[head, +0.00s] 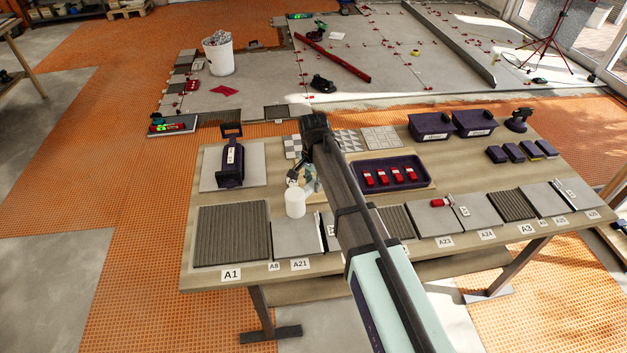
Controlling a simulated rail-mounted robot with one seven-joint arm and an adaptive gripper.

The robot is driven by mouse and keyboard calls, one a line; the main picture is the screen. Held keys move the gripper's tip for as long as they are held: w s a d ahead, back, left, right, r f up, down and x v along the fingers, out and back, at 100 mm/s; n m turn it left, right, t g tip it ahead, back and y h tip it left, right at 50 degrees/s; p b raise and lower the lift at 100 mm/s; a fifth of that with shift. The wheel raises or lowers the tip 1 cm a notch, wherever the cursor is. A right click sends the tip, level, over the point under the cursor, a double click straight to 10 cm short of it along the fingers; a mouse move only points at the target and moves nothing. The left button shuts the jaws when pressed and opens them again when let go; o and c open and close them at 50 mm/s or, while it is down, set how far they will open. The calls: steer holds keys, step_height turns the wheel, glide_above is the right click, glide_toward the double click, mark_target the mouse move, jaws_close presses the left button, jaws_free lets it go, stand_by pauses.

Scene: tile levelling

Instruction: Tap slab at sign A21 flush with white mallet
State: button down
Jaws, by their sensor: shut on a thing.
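The white mallet (295,203) shows as a pale cylinder at the back edge of the grey slab (294,238) behind sign A21 (300,265). My gripper (303,181) is shut on the mallet, just above and behind its white head. The handle is mostly hidden by the gripper and arm. I cannot tell whether the head touches the slab or hangs just above it. The slab lies in the front row of the table, between the ribbed panel at sign A1 (231,275) and my arm. My arm hides the area right of it.
The table (450,165) also holds a purple clamp-like tool (232,160) on a board at left, a tray (425,180) with red pieces, two purple bins (432,126) and more slabs along the front right. Small sign A8 (274,267) stands beside A21.

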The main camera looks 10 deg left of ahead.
step_height(320, 180, down, 5)
steer(key=shift+r+b, duration=0.1)
steer(key=shift+b, duration=1.1)
steer(key=shift+r+p, duration=1.55)
steer(key=shift+r, duration=0.85)
steer(key=shift+f, duration=0.1)
step_height(320, 180, down, 6)
steer(key=b, duration=0.2)
steer(key=shift+b, duration=0.35)
steer(key=shift+r+p, duration=1.65)
steer(key=shift+r, duration=1.1)
